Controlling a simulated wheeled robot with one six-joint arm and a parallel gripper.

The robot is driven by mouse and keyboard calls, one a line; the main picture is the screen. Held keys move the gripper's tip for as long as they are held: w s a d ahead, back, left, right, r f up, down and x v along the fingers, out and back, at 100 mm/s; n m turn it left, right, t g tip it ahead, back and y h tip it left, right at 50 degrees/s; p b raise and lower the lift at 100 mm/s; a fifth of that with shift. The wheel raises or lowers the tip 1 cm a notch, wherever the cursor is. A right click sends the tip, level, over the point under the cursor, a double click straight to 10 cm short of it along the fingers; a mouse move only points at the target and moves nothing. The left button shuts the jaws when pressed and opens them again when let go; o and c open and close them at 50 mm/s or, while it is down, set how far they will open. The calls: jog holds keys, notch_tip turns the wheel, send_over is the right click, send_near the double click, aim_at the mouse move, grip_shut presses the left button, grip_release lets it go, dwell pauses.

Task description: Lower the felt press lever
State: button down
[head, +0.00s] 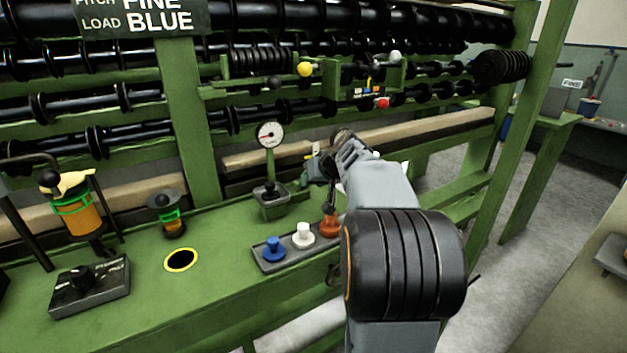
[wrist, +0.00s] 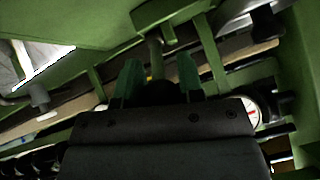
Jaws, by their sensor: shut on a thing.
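In the wrist view, the two green fingers of my gripper (wrist: 159,76) stand on either side of a dark rounded knob (wrist: 158,92), which appears to be the end of the felt press lever. The gripper is shut on it. A green post shows just beyond the fingers. In the head view, my gripper (head: 318,166) is beyond my grey arm, right of the dial gauge (head: 269,134) and above the green bench. My arm and wrist hide most of the lever there, so its angle cannot be told.
A grey tray (head: 268,265) with blue, white and orange pegs lies in front of my gripper. Left of it are a yellow-rimmed hole (head: 181,260), an orange spool (head: 82,215) and a knob box (head: 90,287). Racks of black rollers stand behind. Open floor (head: 440,180) lies right.

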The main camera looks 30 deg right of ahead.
jog(key=shift+f, duration=0.2)
jog(key=c, duration=1)
grip_release()
jog(key=shift+d, duration=0.1)
jog(key=shift+c, duration=0.2)
jog(key=shift+o, duration=1.4)
jog(key=shift+r, duration=0.1)
jog(key=shift+r, duration=0.1)
jog(key=a+p+v, duration=0.1)
jog(key=p+v, duration=0.1)
jog(key=v, duration=1.1)
jog(key=shift+s+d+r+p, duration=0.2)
jog(key=shift+s+d+p, duration=0.2)
jog(key=shift+d, duration=0.1)
